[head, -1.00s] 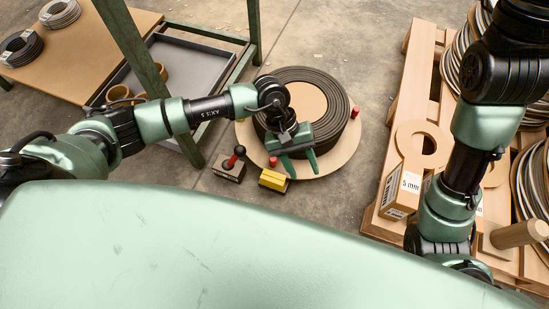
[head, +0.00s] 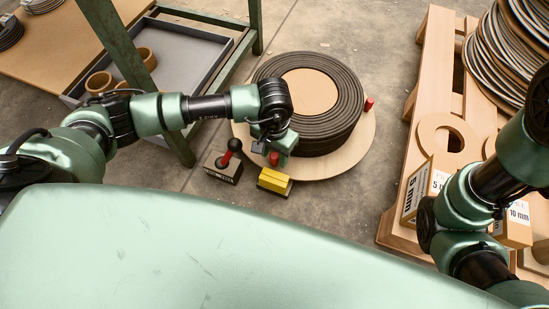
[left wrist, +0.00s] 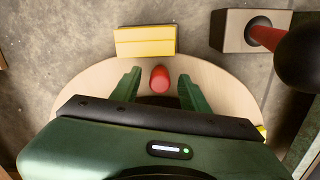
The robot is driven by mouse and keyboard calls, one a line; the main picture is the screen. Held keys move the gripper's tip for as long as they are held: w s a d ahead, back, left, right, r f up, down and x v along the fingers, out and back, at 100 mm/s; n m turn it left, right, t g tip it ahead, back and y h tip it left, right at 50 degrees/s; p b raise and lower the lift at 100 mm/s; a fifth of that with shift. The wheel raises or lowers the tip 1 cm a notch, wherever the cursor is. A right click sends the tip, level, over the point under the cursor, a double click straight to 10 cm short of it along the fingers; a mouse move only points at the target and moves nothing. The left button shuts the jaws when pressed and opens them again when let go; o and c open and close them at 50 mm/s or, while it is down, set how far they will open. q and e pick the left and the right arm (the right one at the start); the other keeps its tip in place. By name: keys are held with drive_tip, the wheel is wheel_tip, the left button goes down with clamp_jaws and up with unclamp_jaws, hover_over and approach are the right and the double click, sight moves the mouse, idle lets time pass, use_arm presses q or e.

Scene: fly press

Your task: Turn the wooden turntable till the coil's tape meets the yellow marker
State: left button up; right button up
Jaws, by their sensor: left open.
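The round wooden turntable (head: 351,158) lies on the floor with the dark coil (head: 335,130) on it. Its pale top also shows in the left wrist view (left wrist: 95,80). The yellow marker (head: 275,181) is a block just off the turntable's near edge; it also shows in the left wrist view (left wrist: 145,41). My left gripper (head: 277,155) is open at the near left rim. In the left wrist view a red peg (left wrist: 159,79) stands between its spread fingers, with gaps either side. Another red peg (head: 369,103) stands at the right rim. I cannot make out the coil's tape. My right gripper is out of view.
A box with a red-stemmed, black-knobbed lever (head: 223,165) stands left of the yellow marker. A green-framed cart with a grey tray (head: 190,55) is at the left. A wooden pallet (head: 433,75) with cartons and coils is at the right.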

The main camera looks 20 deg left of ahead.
use_arm(q)
drive_tip(key=shift+f, duration=0.4)
drive_tip(key=shift+r, duration=0.1)
clamp_jaws()
idle(1.0)
